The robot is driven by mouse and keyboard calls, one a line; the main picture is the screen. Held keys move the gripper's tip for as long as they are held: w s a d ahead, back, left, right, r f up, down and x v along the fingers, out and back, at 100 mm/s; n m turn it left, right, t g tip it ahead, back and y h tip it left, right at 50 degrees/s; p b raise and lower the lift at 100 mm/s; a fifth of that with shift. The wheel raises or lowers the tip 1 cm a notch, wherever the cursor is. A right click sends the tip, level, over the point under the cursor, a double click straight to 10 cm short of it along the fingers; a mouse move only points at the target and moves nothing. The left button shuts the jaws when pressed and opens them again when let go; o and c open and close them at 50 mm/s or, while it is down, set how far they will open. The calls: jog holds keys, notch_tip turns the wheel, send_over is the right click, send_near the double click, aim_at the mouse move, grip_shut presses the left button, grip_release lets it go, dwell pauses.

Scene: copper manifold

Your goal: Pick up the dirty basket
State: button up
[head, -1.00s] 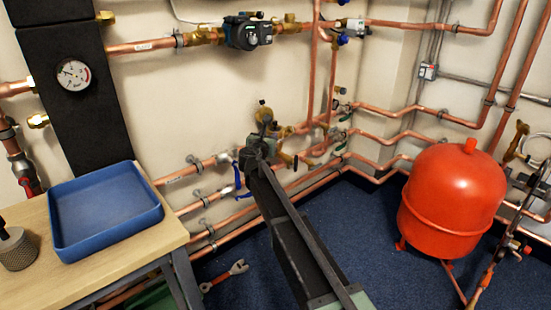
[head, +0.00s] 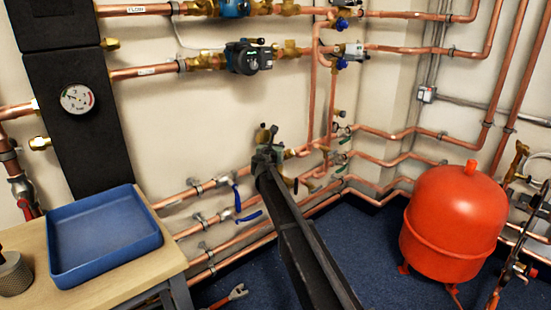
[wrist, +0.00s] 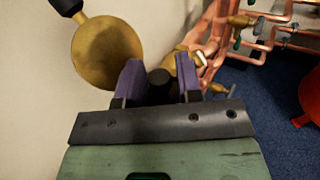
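My gripper (wrist: 160,82) has two purple fingers standing apart in the wrist view. A dark round knob (wrist: 160,84) shows between them, with a narrow gap at the right finger. It may be the dirty basket's knob; the basket body is not clearly visible. In the head view my gripper (head: 267,140) is small and dark, in front of the brass fittings by the lower wall pipes. A grey perforated cylinder (head: 13,274), like a strainer basket, stands on the bench at the left edge. I cannot tell whether it is dirty.
A brass disc (wrist: 107,52) with a black handle is close to the left finger. A blue tray (head: 105,235) sits on the wooden bench (head: 130,287). A red tank (head: 453,225) stands at right. Copper pipes (head: 385,133) line the walls. A wrench (head: 236,294) lies on the floor.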

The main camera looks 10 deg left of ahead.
grip_shut()
